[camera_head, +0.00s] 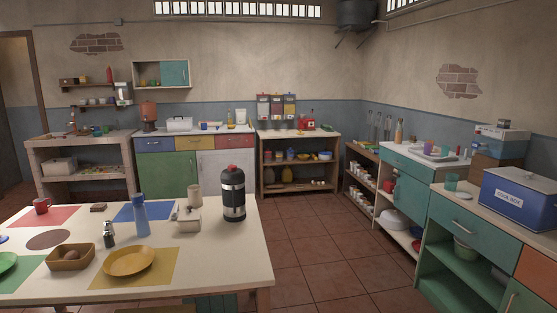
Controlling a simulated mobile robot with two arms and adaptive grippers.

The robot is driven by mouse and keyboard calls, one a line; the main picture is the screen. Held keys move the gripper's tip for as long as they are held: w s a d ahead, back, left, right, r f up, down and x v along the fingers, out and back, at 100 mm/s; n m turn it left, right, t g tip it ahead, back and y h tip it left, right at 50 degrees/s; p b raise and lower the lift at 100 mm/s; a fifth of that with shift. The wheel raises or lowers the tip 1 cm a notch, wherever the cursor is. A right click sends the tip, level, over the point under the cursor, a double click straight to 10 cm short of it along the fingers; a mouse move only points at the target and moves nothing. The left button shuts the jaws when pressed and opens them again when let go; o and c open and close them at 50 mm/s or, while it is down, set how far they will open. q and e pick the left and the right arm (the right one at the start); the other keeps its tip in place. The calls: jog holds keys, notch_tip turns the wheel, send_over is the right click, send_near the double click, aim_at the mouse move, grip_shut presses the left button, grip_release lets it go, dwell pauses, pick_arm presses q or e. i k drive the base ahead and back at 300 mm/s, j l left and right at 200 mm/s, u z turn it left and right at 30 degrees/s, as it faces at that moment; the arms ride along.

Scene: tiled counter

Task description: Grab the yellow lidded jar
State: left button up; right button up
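Neither of my grippers is in view. In the head view, a small yellow container (290,154) stands on the upper shelf of the open shelving unit at the back wall. A larger dark-yellow vessel (287,174) stands on the shelf below it. Both are far off and too small to tell whether either is a lidded jar.
A white table (220,262) fills the front left, with a black-and-steel flask (233,195), a blue bottle (140,216) and a yellow plate (129,261). Tiled floor (320,245) is open to its right. Teal counters (447,222) line the right, holding a blue cool box (520,199).

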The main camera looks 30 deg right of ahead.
aim_at(278, 154)
jog(key=i+l+z, duration=0.3)
jog(key=l+z, duration=0.15)
jog(key=l, duration=0.15)
jog(key=i+l+z, duration=0.35)
jog(key=l+z, duration=0.15)
jog(key=i+l+z, duration=0.45)
jog(key=i+z, duration=0.45)
jog(key=i+u, duration=0.2)
jog(key=i, duration=0.3)
jog(key=i+l+u, duration=0.2)
jog(key=i, duration=0.3)
jog(key=i+l+u, duration=0.2)
jog(key=i, duration=0.3)
jog(key=i+j+u, duration=0.25)
jog(key=i, duration=0.75)
jog(key=i+l+u, duration=0.1)
jog(key=i+u, duration=0.15)
jog(key=i, duration=0.7)
jog(key=i+u, duration=0.1)
jog(key=i, duration=0.55)
jog(key=i+u, duration=0.1)
jog(key=i, duration=0.6)
jog(key=i+l+u, duration=0.1)
jog(key=i, duration=0.55)
